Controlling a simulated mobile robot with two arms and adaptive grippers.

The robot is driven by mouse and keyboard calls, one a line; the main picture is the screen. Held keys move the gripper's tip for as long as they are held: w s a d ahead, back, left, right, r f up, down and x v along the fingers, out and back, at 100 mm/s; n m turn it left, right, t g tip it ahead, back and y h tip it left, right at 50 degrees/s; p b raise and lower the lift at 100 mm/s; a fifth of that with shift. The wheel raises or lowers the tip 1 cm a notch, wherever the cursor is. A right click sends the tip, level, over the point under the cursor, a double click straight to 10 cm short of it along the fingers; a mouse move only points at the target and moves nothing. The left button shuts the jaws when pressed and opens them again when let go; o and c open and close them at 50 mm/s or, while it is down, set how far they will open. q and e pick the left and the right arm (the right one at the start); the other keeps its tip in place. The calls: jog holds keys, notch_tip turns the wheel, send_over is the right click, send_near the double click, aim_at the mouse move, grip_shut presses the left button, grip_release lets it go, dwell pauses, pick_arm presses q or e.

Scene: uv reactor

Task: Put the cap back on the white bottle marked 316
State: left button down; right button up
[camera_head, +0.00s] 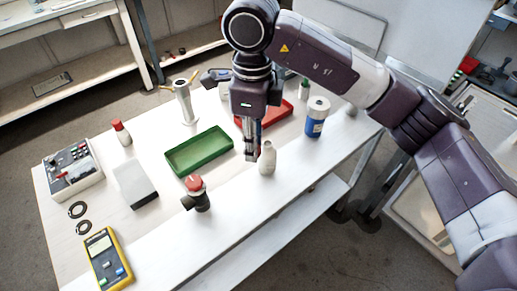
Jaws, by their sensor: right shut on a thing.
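The white bottle (267,160) stands upright near the front edge of the white table. Its narrow neck shows no coloured cap, and a marking 316 cannot be read at this size. My right gripper (251,154) points straight down just left of the bottle, with its fingertips about level with the bottle's upper part. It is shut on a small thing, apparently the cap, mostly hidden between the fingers. Another white bottle with a red cap (121,133) stands at the left rear. My left gripper is not in view.
A green tray (174,166) lies left of my gripper, and a red tray (283,113) behind it. A blue and white jar (316,117) stands to the right. A dark fitting with a red top (197,196) and a yellow meter (106,259) are nearer the front.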

jog(key=s+d+f+n, duration=0.7)
jog(key=d+f+n, duration=0.2)
jog(key=f+n, duration=0.1)
jog(key=s+d+f+n, duration=0.7)
jog(key=d+f+n, duration=0.2)
jog(key=f+n, duration=0.1)
jog(key=shift+f+n, duration=0.35)
jog(key=shift+n, duration=0.15)
